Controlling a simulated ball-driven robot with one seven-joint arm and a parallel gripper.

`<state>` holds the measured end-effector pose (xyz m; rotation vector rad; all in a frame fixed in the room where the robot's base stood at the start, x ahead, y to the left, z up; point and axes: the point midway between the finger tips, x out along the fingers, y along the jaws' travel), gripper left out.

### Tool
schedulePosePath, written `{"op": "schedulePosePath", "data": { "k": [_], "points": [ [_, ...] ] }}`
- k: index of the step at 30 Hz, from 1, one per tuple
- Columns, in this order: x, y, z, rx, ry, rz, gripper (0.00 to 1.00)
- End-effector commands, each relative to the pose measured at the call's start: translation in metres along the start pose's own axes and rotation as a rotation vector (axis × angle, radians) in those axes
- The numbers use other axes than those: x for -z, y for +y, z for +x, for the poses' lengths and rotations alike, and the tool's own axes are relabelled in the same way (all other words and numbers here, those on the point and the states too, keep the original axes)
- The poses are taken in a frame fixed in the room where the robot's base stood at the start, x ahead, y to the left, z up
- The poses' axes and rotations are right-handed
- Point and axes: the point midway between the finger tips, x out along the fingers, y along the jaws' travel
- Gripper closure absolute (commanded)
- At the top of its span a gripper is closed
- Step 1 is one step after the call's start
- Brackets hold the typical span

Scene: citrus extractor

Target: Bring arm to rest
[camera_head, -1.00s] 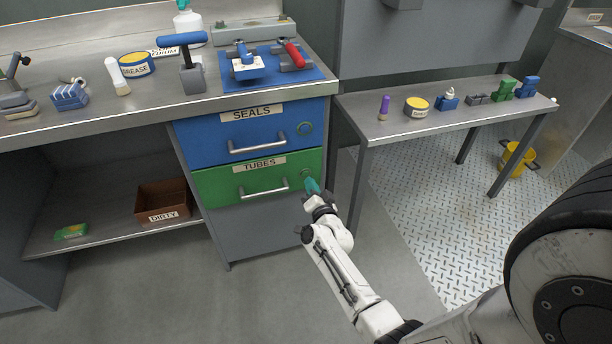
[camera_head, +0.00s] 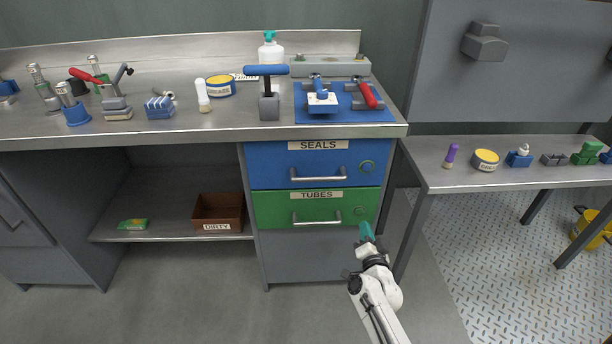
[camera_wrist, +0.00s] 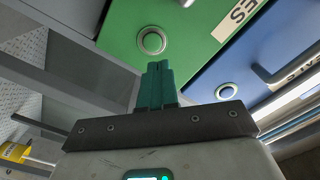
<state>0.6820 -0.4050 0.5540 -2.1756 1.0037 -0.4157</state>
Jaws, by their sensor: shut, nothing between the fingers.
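My gripper (camera_head: 366,231) has teal fingers and is shut and empty. In the head view it is in front of the lower right part of the green TUBES drawer (camera_head: 279,211). In the wrist view the shut fingers (camera_wrist: 157,82) point toward the green drawer front (camera_wrist: 128,30), just below its round lock ring (camera_wrist: 151,41). I cannot tell whether the fingertips touch the drawer. The green drawer and the blue SEALS drawer (camera_head: 270,170) above it both look shut.
A steel workbench (camera_head: 180,133) with tools stands above the drawers. A brown DIRTY bin (camera_head: 232,209) is on the lower shelf at left. A side table (camera_head: 500,181) with small parts is at right. The grey floor (camera_head: 200,300) in front is clear.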

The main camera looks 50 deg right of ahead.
Motion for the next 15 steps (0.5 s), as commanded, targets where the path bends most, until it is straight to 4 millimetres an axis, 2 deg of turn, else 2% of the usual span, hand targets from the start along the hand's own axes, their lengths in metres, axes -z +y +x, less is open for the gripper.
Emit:
{"op": "schedulePosePath", "data": {
  "k": [8, 11, 15],
  "points": [
    [-0.003, -0.003, -0.001, 0.005, -0.012, -0.004, 1.00],
    [-0.021, -0.020, -0.006, 0.039, -0.102, -0.036, 1.00],
    [-0.067, -0.060, -0.030, 0.121, -0.342, -0.142, 1.00]
  ]
}}
